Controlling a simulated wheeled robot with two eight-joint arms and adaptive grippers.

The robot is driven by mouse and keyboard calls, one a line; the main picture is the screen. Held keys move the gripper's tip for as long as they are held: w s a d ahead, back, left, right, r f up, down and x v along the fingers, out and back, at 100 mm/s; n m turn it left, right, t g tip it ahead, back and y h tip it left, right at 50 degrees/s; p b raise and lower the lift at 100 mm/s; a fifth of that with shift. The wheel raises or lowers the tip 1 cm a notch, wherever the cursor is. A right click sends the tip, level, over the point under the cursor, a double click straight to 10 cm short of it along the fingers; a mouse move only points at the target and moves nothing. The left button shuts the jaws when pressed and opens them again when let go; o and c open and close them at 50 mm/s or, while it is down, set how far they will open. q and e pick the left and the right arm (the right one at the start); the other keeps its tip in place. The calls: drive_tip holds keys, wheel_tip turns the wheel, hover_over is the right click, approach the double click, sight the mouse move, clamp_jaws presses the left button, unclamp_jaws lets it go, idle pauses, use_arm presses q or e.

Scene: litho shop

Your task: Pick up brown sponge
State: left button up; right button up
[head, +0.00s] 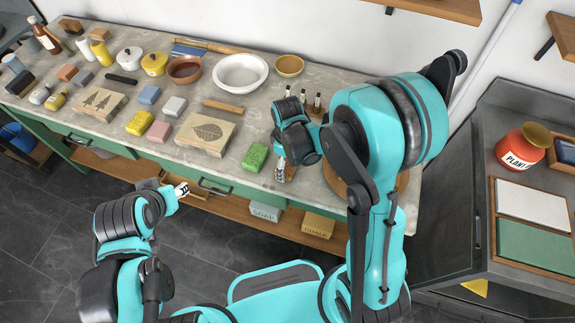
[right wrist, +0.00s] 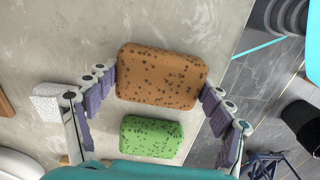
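The brown sponge (right wrist: 160,76), speckled with dark spots, lies on the counter in the right wrist view, between the two fingers of my right gripper (right wrist: 158,85). The fingers are spread wide, with their tips close to the sponge's left and right ends. I cannot tell whether they touch it. In the head view my right gripper (head: 281,166) is low over the counter's front edge and hides most of the sponge (head: 291,174). My left gripper (head: 182,189) is in front of the counter, away from the sponge, too small to read.
A green sponge (head: 255,157) lies just left of the brown one; it also shows in the right wrist view (right wrist: 152,137). A carved wood block (head: 205,133) and small bottles (head: 303,97) are nearby. The counter's front edge is close.

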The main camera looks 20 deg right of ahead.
sight(287, 165)
drive_tip(key=shift+r, duration=0.4)
drive_tip(key=r, duration=0.1)
drive_tip(key=r+p, duration=0.2)
drive_tip(key=r, duration=0.1)
drive_tip(key=shift+s, duration=0.25)
drive_tip(key=s+a+r+p, duration=0.3)
drive_tip(key=s+r, duration=0.3)
drive_tip(key=s, duration=0.4)
drive_tip(key=shift+s+a, duration=0.25)
drive_tip(key=shift+s, duration=0.05)
drive_tip(key=shift+r, duration=0.1)
drive_tip(key=shift+o, duration=1.1)
drive_tip(key=shift+c, duration=1.2)
